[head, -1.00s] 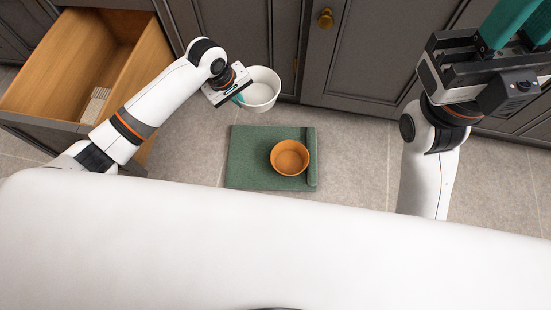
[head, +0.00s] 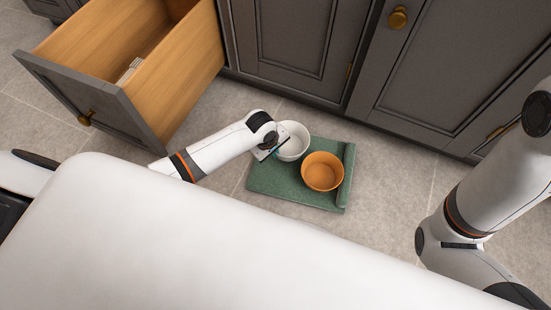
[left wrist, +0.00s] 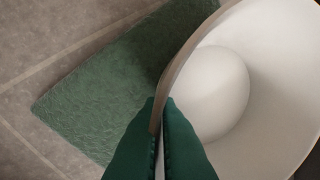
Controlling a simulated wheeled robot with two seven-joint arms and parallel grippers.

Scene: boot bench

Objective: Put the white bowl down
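The white bowl (head: 294,142) is upright at the back edge of the green mat (head: 270,184), left of and behind the orange bowl. My left gripper (head: 275,151) is at its near left side. In the left wrist view the teal fingers (left wrist: 160,115) are closed on the rim of the white bowl (left wrist: 250,80), with the green mat (left wrist: 95,95) below. I cannot tell whether the bowl touches the mat. The orange bowl (head: 322,172) sits on the mat's right part. My right arm shows at the right, but its gripper is out of view.
An open wooden drawer (head: 175,85) stands out at the upper left. Grey cabinet doors (head: 440,60) line the back. The tiled floor (head: 395,185) right of the mat is clear.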

